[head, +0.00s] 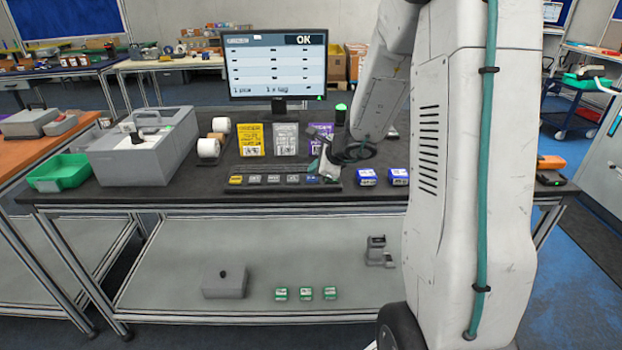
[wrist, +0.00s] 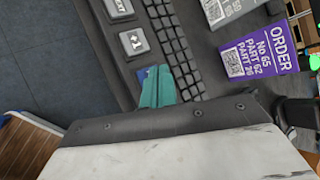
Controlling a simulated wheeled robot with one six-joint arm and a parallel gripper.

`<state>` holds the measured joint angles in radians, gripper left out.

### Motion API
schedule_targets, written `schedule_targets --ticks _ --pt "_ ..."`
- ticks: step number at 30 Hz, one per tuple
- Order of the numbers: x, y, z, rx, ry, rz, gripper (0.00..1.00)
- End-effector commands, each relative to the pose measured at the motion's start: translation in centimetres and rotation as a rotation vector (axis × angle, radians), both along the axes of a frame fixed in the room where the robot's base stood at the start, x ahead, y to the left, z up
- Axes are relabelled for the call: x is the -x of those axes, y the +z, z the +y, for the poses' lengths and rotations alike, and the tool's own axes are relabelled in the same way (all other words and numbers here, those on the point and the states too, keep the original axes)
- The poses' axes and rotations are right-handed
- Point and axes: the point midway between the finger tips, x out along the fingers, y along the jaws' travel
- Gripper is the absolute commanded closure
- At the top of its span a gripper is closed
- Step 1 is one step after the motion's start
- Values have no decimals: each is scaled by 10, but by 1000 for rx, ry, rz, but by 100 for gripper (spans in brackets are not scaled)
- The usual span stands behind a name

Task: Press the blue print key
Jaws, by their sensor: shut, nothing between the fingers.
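The key strip (head: 270,187) lies along the front of the dark bench, with a yellow key (head: 236,180) at its left and several grey keys. The blue print key (head: 311,180) is near its right end. My gripper (head: 325,172) is shut and empty, pointing down at that end of the strip. In the wrist view my teal fingertips (wrist: 157,73) are together over the blue key (wrist: 141,75), covering most of it. Only a blue edge shows beside them. I cannot tell whether they touch it or whether it is pressed down.
A monitor (head: 277,66) reading "OK" stands behind. Yellow (head: 250,139), grey (head: 285,138) and purple (wrist: 262,55) order cards stand behind the strip. Blue-and-white boxes (head: 367,177) lie to the right. A grey case (head: 145,152) and green bin (head: 62,172) are left.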

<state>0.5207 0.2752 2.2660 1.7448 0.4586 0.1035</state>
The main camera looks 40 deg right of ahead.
Motion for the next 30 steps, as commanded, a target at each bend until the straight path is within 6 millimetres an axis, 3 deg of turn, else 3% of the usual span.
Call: schedule_targets --ticks 11,24,30 --pt "0 4 0 2 1 -1 100" --pt "0 45 0 2 2 -2 100" --pt "0 52 0 1 1 0 100"
